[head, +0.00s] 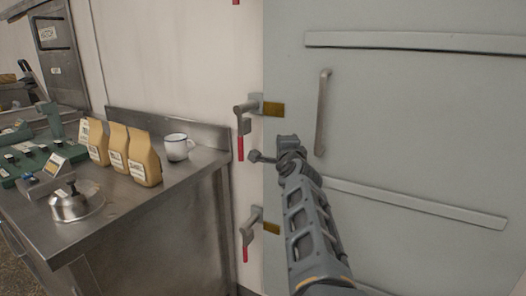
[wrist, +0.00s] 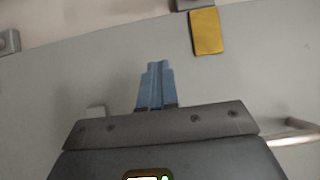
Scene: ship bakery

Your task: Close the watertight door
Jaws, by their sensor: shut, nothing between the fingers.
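The watertight door (head: 420,120) is a broad pale grey-green panel filling the right of the head view, also in the wrist view (wrist: 60,85). Its left edge lies against the cream wall; I cannot tell whether a gap remains. A vertical bar handle (head: 322,112) is on it. An upper latch (head: 243,108) and a lower latch (head: 250,222), both with red grips hanging down, sit at this edge beside yellow plates (head: 273,109). My gripper (head: 258,157) is shut and empty, between the latches and pointing left. Its blue fingers (wrist: 155,85) show in the wrist view.
A steel counter (head: 125,215) stands left of the door. On it are several paper bags (head: 143,160), a white mug (head: 178,147), a steel kettle-like pot (head: 75,203) and a green scale-like device (head: 40,165). Raised strips (head: 415,41) cross the door.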

